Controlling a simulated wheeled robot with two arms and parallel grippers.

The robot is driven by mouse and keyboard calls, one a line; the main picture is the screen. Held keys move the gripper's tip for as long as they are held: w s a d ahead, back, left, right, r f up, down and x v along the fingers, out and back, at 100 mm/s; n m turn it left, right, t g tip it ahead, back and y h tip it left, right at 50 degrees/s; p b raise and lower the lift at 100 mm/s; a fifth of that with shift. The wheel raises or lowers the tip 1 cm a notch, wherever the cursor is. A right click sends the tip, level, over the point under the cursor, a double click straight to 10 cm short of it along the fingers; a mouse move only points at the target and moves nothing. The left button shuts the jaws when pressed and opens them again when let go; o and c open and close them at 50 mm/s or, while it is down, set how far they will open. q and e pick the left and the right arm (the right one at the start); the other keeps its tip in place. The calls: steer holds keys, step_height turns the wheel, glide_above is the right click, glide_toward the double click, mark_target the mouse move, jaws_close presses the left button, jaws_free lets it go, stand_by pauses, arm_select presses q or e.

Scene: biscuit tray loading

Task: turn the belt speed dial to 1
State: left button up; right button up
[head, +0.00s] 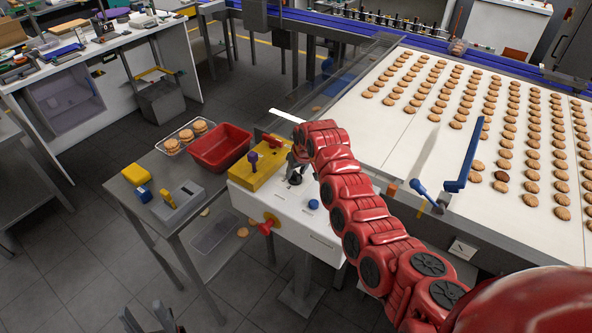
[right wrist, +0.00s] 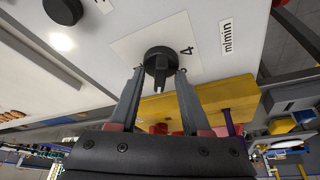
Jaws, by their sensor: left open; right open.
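The belt speed dial (right wrist: 160,62) is a round black knob on a pale square plate, with a "4" and an "m/min" label beside it in the right wrist view. My right gripper (right wrist: 160,76) is open, its two fingertips at either side of the dial's near edge; whether they touch it I cannot tell. My left gripper (head: 150,319) is open and empty at the bottom edge, away from the panel.
A second black knob (right wrist: 62,10) is on the same panel. The biscuit belt (head: 420,125) lies right.

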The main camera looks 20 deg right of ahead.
jaws_close()
steer(key=shift+f, duration=0.1)
stand_by(0.4)
steer(key=shift+a+f+m+b, duration=0.15)
steer(key=shift+m+b, duration=0.45)
steer(key=shift+b, duration=0.35)
steer(key=m+h+b, duration=0.1)
steer(key=m+b, duration=0.3)
steer(key=b, duration=0.2)
steer(key=m+h+b, duration=0.2)
steer(key=m+b, duration=0.2)
steer(key=b, duration=0.2)
steer(key=shift+w+a+g+h, duration=0.15)
steer(key=shift+g+h, duration=0.15)
steer(key=shift+g, duration=0.1)
steer(key=shift+r+m+g+b, duration=0.2)
steer(key=shift+m+g+b, duration=0.2)
steer(key=shift+m+b, duration=0.85)
steer(key=shift+m+h, duration=0.25)
steer(key=shift+h, duration=0.05)
